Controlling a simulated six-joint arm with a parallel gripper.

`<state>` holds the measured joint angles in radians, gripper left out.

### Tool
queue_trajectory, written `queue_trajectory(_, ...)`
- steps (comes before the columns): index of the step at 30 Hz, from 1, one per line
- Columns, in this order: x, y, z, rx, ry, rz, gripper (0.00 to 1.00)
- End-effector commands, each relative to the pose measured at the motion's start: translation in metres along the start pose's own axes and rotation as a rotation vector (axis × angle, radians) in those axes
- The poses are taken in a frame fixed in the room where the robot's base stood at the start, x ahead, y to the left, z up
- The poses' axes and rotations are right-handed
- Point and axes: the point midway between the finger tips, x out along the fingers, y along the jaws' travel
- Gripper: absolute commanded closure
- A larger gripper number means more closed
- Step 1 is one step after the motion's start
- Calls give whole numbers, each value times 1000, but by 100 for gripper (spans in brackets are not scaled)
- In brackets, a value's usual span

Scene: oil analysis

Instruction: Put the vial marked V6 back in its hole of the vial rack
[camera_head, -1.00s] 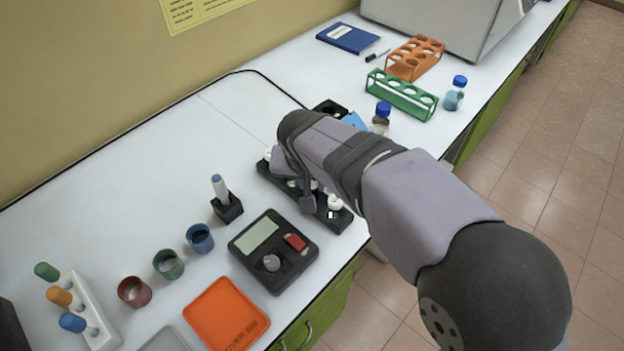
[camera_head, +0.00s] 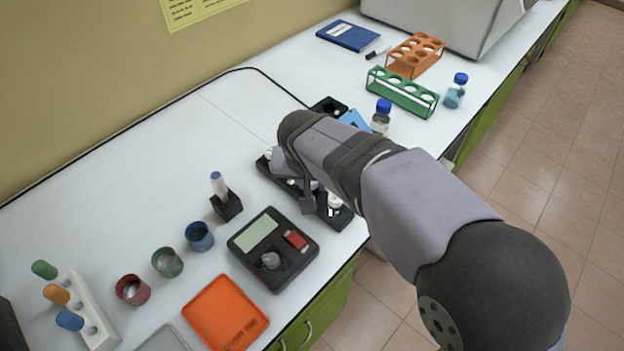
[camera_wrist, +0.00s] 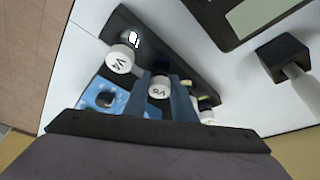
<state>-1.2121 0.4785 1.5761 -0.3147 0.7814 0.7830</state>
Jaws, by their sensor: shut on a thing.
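My gripper (camera_wrist: 167,98) is shut on a white-capped vial (camera_wrist: 159,88) over the vial rack. The cap mark looks like V6, upside down and partly between the fingers. The black vial rack (camera_wrist: 118,24) runs diagonally under the gripper in the wrist view; its end also shows in the head view (camera_head: 343,220). A vial marked V4 (camera_wrist: 120,59) stands in the rack to the left of the fingers. Another white-capped vial (camera_wrist: 206,115) is partly hidden behind the right finger. How deep the held vial sits in its hole cannot be told; my arm hides it in the head view.
A black device with a knob (camera_head: 272,250) and a pen-like tool in a black stand (camera_head: 229,208) are left of the rack. A blue-capped bottle (camera_head: 381,117) and green rack (camera_head: 402,93) stand beyond.

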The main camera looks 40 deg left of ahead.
Motion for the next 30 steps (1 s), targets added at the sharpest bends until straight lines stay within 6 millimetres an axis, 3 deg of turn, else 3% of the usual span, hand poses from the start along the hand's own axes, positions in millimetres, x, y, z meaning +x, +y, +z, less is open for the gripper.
queue_trajectory(9, 0, 0, 0, 0, 0, 0, 100)
queue_trajectory(10, 0, 0, 0, 0, 0, 0, 74)
queue_trajectory(12, 0, 0, 0, 0, 0, 0, 57)
queue_trajectory(13, 0, 0, 0, 0, 0, 0, 54)
queue_trajectory(19, 0, 0, 0, 0, 0, 0, 54)
queue_trajectory(21, 0, 0, 0, 0, 0, 0, 42)
queue_trajectory(30, 0, 0, 0, 0, 0, 0, 42)
